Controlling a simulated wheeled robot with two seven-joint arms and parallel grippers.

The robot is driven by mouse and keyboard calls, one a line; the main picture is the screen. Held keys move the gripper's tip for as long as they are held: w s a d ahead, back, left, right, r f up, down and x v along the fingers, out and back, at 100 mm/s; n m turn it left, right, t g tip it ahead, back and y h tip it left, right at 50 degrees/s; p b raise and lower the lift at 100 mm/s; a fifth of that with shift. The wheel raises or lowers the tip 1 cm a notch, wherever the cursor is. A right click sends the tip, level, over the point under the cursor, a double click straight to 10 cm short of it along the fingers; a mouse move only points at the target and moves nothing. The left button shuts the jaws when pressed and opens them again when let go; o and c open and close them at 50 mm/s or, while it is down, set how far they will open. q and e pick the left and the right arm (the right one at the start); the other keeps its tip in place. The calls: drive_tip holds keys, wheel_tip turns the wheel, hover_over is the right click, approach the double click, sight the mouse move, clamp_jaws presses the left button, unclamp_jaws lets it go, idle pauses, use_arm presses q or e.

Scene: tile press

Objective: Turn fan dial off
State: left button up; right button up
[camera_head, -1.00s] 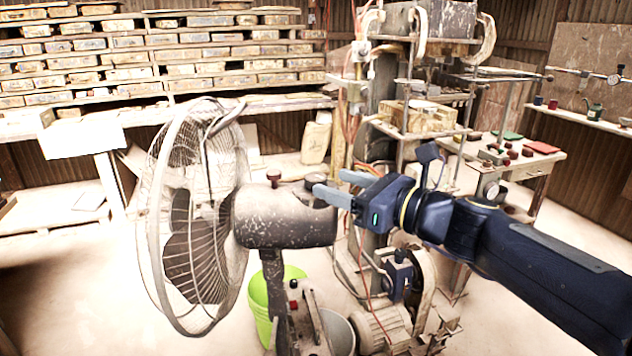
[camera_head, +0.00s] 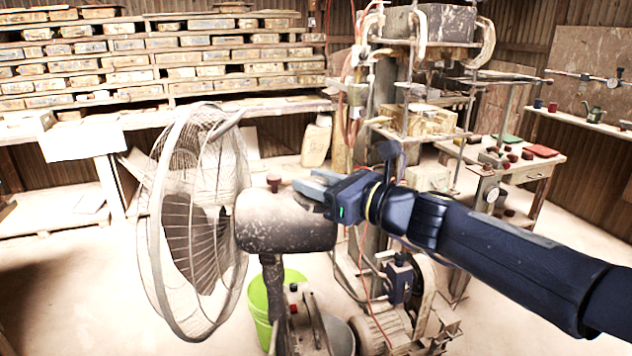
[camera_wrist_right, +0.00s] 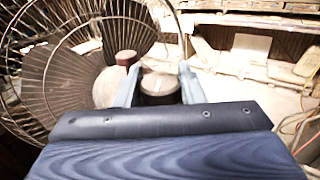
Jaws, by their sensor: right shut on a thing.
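The fan has a wire cage (camera_head: 197,225) on the left and a worn dark motor housing (camera_head: 285,222) on the right. A round dial (camera_wrist_right: 160,86) with a pale top and dark side shows between the fingers in the right wrist view. My right gripper (camera_head: 310,187) is at the back top of the housing, shut on this dial. In the wrist view, the fingers (camera_wrist_right: 158,80) lie on both sides of it. The gripper hides most of the dial in the head view. A smaller reddish-brown knob (camera_head: 274,183) stands nearer the cage. My left gripper is not in view.
A green bucket (camera_head: 262,305) stands on the floor behind the fan stand. A tall press machine (camera_head: 385,120) with hanging cables is just behind my right arm. Shelves of tiles (camera_head: 150,55) line the back wall. Open floor lies at the left.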

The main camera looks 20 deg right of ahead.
drive_tip(key=shift+r+n+g+y+p, duration=0.15)
drive_tip(key=shift+n+g+y+p, duration=0.7)
drive_tip(key=shift+p, duration=0.25)
drive_tip(key=shift+c, duration=0.2)
drive_tip(key=n+g+y+p, duration=0.2)
drive_tip(key=g+p, duration=0.1)
drive_tip(key=n+g+y+p, duration=0.3)
drive_tip(key=g, duration=0.1)
drive_tip(key=shift+r+p, duration=0.1)
drive_tip(key=shift+p, duration=0.2)
drive_tip(key=shift+f+n+g+y+p, duration=0.2)
drive_tip(key=shift+n+g+y+p, duration=0.15)
drive_tip(key=shift+n+g+p, duration=1.15)
drive_tip(key=shift+m, duration=0.25)
drive_tip(key=o, duration=1)
